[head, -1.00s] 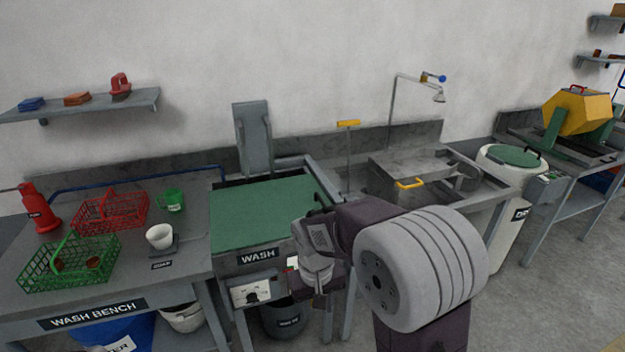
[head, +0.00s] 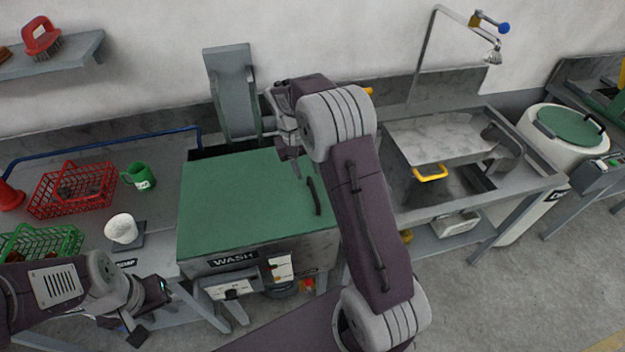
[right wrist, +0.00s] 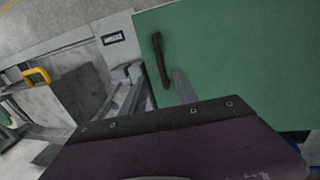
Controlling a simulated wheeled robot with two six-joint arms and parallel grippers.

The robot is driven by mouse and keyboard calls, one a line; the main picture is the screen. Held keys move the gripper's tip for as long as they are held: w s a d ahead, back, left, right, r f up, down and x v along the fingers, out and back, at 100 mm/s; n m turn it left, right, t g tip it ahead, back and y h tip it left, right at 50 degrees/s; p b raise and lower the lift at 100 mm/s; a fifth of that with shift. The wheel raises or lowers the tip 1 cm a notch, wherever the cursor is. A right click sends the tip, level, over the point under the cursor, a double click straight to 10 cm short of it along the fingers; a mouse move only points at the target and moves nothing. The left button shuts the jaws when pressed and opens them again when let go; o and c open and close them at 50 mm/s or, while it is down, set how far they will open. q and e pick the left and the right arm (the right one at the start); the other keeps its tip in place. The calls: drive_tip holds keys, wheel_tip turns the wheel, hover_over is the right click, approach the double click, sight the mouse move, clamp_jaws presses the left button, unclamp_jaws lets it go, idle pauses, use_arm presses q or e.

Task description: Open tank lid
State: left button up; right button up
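The tank lid (head: 235,205) is a flat green panel lying closed on the wash tank (head: 325,250). Its black bar handle (head: 313,196) is near the lid's right edge. My right gripper (head: 292,165) hangs over the lid, up and left of the handle. In the right wrist view one grey finger (right wrist: 184,88) shows beside the handle (right wrist: 160,60), with a small gap. The other finger is not clear there, so its opening cannot be told. My left gripper (head: 148,310) is low at the left, in front of the bench; I see nothing in it.
An upright grey panel (head: 232,95) rises behind the tank. A sink with a yellow handle (head: 430,173) is to the right.

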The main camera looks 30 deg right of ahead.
sight(314, 191)
drive_tip(key=f, duration=0.2)
drive_tip(key=d+f, duration=0.1)
drive_tip(key=f, duration=0.2)
drive_tip(key=f+p, duration=0.1)
drive_tip(key=f, duration=0.2)
drive_tip(key=shift+s+d+f, duration=0.15)
drive_tip(key=shift+d, duration=0.2)
drive_tip(key=shift+s+f, duration=0.15)
drive_tip(key=shift+f, duration=0.2)
clamp_jaws()
idle(0.6)
